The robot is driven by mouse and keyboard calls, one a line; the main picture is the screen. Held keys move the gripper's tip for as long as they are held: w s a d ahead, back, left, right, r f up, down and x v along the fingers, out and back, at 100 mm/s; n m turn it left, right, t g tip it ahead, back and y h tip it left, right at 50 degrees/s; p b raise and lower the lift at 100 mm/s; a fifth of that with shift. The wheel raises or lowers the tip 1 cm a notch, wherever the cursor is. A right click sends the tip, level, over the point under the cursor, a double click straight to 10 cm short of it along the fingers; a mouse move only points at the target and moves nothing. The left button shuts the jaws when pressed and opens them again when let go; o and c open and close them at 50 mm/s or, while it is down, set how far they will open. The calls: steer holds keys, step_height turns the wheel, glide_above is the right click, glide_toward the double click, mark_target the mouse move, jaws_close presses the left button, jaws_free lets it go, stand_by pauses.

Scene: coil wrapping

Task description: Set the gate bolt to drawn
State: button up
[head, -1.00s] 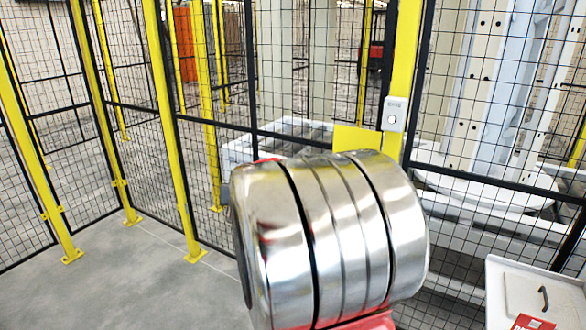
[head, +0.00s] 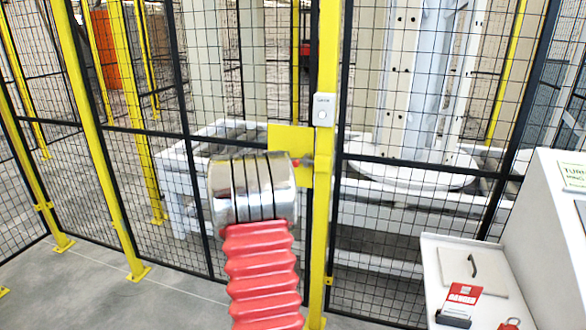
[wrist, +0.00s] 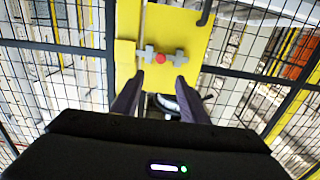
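The gate bolt is a grey bar with a red knob (wrist: 161,58), mounted on a yellow plate (wrist: 178,30) in the wrist view. In the head view the yellow plate (head: 285,138) sits beside the yellow gate post, and the red knob (head: 296,162) shows just right of my silver wrist. My gripper (wrist: 154,84) has two dark fingers spread apart with nothing between them. The knob lies beyond the fingertips, between them in the picture, with no contact visible. My arm hides the gripper in the head view. I cannot tell whether the bolt is drawn.
Yellow-post mesh fencing (head: 95,150) runs across the front and left. A small white box with a button (head: 324,110) is on the post above the plate. Grey floor is clear at lower left.

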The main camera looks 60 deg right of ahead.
steer(key=w+d, duration=0.2)
steer(key=d, duration=1.1)
steer(key=shift+d, duration=0.3)
steer(key=shift+w, duration=0.1)
steer(key=shift+c, duration=0.5)
jaws_close()
